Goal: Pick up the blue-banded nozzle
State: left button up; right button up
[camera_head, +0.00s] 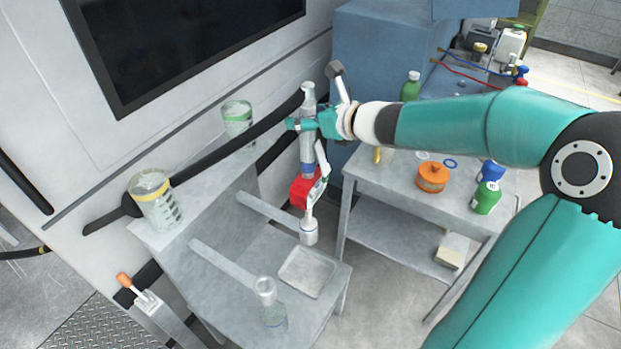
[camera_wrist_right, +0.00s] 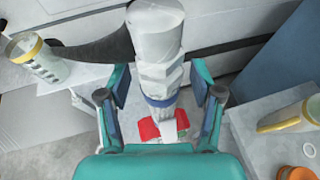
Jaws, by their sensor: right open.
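My right gripper (camera_head: 308,128) is open at the nozzle's upper body. In the right wrist view the nozzle (camera_wrist_right: 157,75) stands between the two spread fingers of my right gripper (camera_wrist_right: 160,105), with a visible gap on each side. The red part (camera_wrist_right: 148,130) shows beyond them. My left gripper is not in view.
A yellow-rimmed jar (camera_head: 155,205) and a green-labelled jar (camera_head: 237,122) stand on the ledge. A clear bottle (camera_head: 269,303) and a shallow tray (camera_head: 300,273) are on the lower grey stand.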

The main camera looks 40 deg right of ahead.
aim_at(308, 85)
grip_shut()
jog(key=shift+r, duration=0.2)
dwell(0.3)
notch_tip(308, 85, up, 8)
jog(key=p, duration=0.4)
jog(key=shift+r, duration=0.9)
jog(key=shift+s+d, duration=0.1)
